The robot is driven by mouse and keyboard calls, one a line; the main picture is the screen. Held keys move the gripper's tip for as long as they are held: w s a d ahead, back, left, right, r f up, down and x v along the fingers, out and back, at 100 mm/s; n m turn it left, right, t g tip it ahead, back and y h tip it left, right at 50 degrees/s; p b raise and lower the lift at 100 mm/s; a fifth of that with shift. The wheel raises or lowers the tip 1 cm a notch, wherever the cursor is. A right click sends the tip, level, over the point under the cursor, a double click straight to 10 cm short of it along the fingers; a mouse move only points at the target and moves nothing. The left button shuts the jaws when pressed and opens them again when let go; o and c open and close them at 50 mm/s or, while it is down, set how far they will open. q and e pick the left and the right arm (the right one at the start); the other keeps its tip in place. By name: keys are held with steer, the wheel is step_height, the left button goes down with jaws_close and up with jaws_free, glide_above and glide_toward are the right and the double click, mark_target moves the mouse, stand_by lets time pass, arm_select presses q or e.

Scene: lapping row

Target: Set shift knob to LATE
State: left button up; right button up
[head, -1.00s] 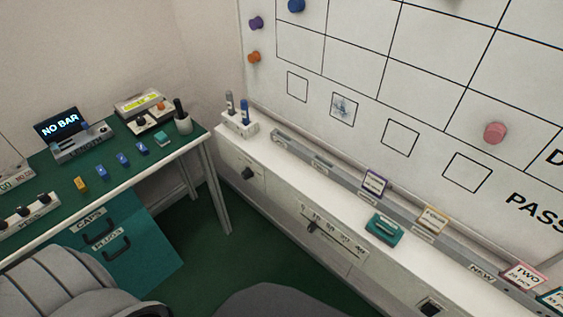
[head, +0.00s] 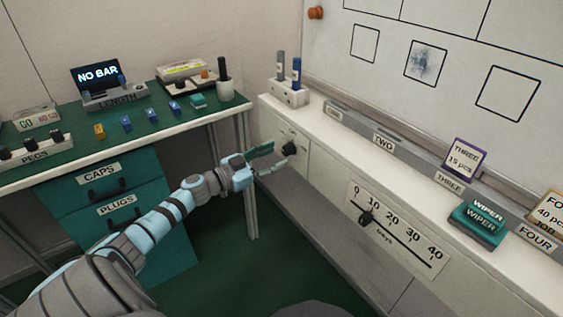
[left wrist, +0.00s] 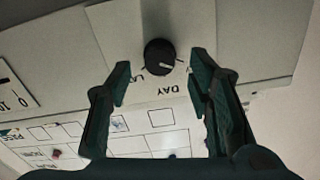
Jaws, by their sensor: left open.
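The shift knob (head: 290,148) is a black round knob on a pale plate on the front of the white cabinet. In the left wrist view the knob (left wrist: 158,52) shows between and beyond my fingertips, with a small pale mark on its face. "DAY" reads beneath it there. A label beginning "LA" is partly hidden by a finger, and another is cut off behind the other finger. My left gripper (head: 270,158) is open and empty, close in front of the knob; it also shows in the left wrist view (left wrist: 160,76). I cannot tell whether it touches. My right gripper is out of view.
A 0–40 slider scale (head: 396,228) is on the same cabinet front. A marker holder (head: 289,95) and a teal wiper (head: 478,222) stand on the ledge. The green bench (head: 60,152) with drawers is at left, its leg near my arm.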

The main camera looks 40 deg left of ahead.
mark_target(284, 151)
arm_select(q)
steer(key=x, duration=0.3)
steer(key=shift+w, duration=0.15)
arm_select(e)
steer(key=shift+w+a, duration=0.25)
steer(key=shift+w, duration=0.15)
arm_select(q)
jaws_close()
